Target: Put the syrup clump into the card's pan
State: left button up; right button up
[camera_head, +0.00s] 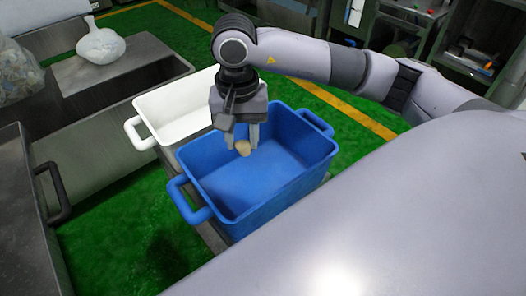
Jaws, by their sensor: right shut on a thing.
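My right gripper (244,138) points down over the blue pan (318,160) and is shut on a small tan clump (243,148), likely the syrup clump. The clump shows at the fingertips, inside the outline of the blue pan; I cannot tell whether it touches the pan floor. The blue pan's visible floor is empty. A white pan (160,108) stands just behind and to the left of the blue one, its interior partly hidden by my gripper. No card that I can read is in view. My left gripper is not in view.
A metal bench (120,72) with a white bag-like object (99,42) stands at the upper left, beside a clear bag of pieces (18,72). A dark handle (54,192) sits at the left edge. Green floor shows around the pans.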

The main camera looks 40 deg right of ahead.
aim_at(259, 184)
jog(key=m, duration=0.3)
jog(key=shift+d+r+m, duration=0.2)
jog(key=shift+d+m, duration=0.15)
jog(key=shift+m, duration=0.05)
jog(key=m, duration=0.3)
jog(key=m+b, duration=0.1)
jog(key=m, duration=0.1)
jog(key=shift+d+r+m, duration=0.25)
jog(key=shift+r+m, duration=0.05)
jog(key=shift+r, duration=0.05)
jog(key=f+m+b, duration=0.1)
jog(key=f+m, duration=0.4)
jog(key=m, duration=0.3)
jog(key=d+f+m+b, duration=0.1)
jog(key=f+m+b, duration=0.1)
jog(key=f+m, duration=0.4)
jog(key=d+f+m+b, duration=0.1)
jog(key=f+m, duration=0.4)
jog(key=m, duration=0.5)
jog(key=shift+d+f+b, duration=0.25)
jog(key=shift+f+b, duration=0.15)
jog(key=shift+b, duration=0.25)
